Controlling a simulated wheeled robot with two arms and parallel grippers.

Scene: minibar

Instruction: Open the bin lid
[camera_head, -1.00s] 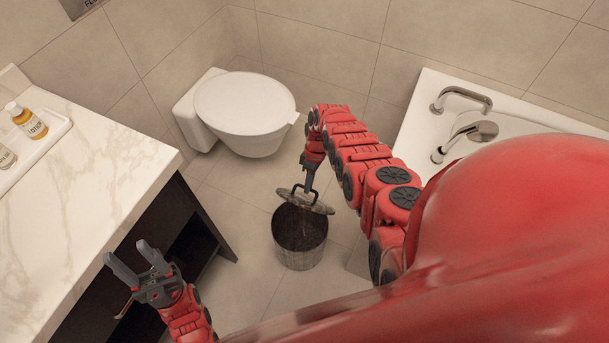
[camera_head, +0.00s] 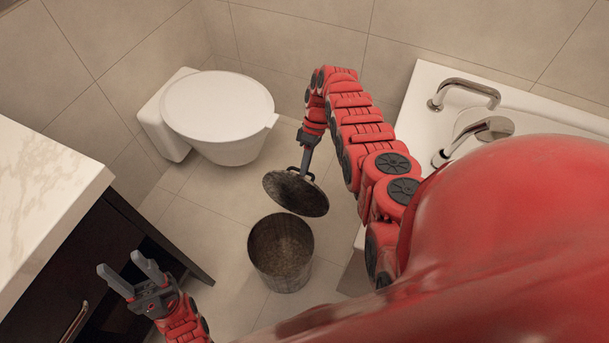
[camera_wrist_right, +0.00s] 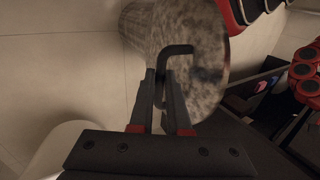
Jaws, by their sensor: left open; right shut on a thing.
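The bin (camera_head: 281,266) is a round, mottled grey-brown can standing on the tiled floor, its top open and its inside showing. Its round lid (camera_head: 296,194) is off the bin, tilted, held above and behind the rim toward the toilet. My right gripper (camera_head: 307,160) is shut on the lid's handle. In the right wrist view the dark bent handle (camera_wrist_right: 176,50) sits between the fingers, with the mottled lid (camera_wrist_right: 205,35) beyond it. My left gripper (camera_head: 131,277) is open and empty at the lower left, beside the dark cabinet.
A white toilet (camera_head: 218,110) stands behind the bin. A cabinet with a marble top (camera_head: 45,190) is on the left. A white tub or basin (camera_head: 530,108) with metal taps is on the right. Tiled floor around the bin is clear.

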